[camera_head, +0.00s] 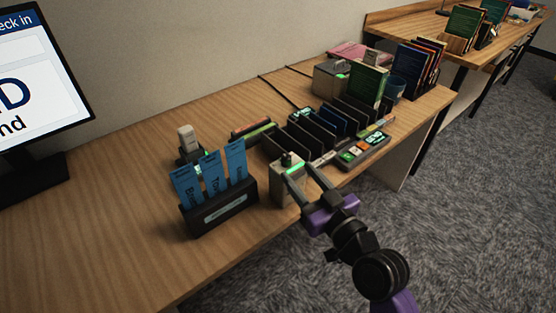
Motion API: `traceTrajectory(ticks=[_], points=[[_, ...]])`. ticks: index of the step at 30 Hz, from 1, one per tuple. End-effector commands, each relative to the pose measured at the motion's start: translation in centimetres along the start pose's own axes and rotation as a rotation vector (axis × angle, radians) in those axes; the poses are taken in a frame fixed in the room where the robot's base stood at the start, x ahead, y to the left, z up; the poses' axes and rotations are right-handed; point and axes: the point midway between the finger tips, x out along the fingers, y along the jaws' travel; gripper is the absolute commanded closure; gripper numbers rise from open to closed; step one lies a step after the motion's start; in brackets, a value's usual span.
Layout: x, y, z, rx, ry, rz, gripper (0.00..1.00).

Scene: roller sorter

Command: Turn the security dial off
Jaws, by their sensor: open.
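A small grey box (281,188) stands near the front edge of the desk, with a dark knob (287,159) and a green light on its top. I take the knob to be the security dial; its pointer is too small to read. My gripper (297,172) is open in front of the box, at its right side. Its two fingers point toward the box and cover part of it. I cannot tell whether a finger touches the box. Nothing shows between the fingers.
A black holder (221,213) with several blue cards stands left of the box. A row of dark slots (335,124) and a keypad device (363,151) stand to the right. A monitor (40,80) is at far left. The front left desk (90,250) is clear.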

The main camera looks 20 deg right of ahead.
Motion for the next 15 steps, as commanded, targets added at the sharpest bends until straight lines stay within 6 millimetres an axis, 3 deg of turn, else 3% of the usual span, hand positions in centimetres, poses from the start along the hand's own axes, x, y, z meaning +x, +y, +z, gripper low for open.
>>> traceTrajectory(ticks=[9,15], points=[[4.8,0.1,-0.2,0.002,0.002,0.002,0.55],[6.6,0.1,-0.1,0.002,0.002,0.003,0.55]])
